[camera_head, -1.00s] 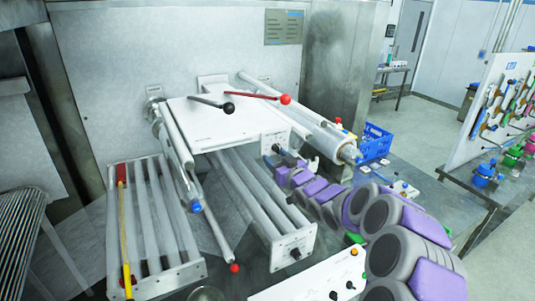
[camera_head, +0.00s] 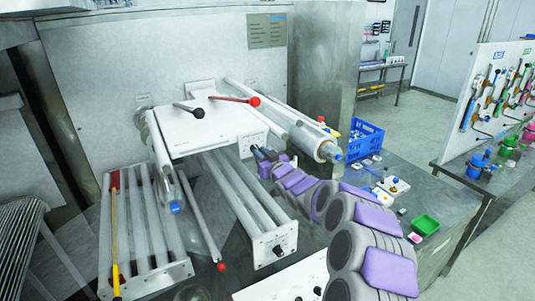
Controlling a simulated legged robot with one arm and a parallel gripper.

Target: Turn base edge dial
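A small black dial (camera_head: 278,250) sits on the white end plate of the roller base (camera_head: 262,259), at the lower front edge of the machine. My gripper (camera_head: 261,153) is small and dark, at the far end of my grey and purple arm. It appears beside the small white control panel (camera_head: 251,144), above and behind the dial in the picture, and clearly apart from the dial. Its fingers are too small and partly hidden to tell whether they are open or shut.
A wrapped roller (camera_head: 312,140), a red-knobbed lever (camera_head: 235,98) and a black-knobbed lever (camera_head: 188,109) are above the base. A white panel with knobs (camera_head: 290,278) lies in front. A blue crate (camera_head: 359,139) and a green tray (camera_head: 425,225) stand right.

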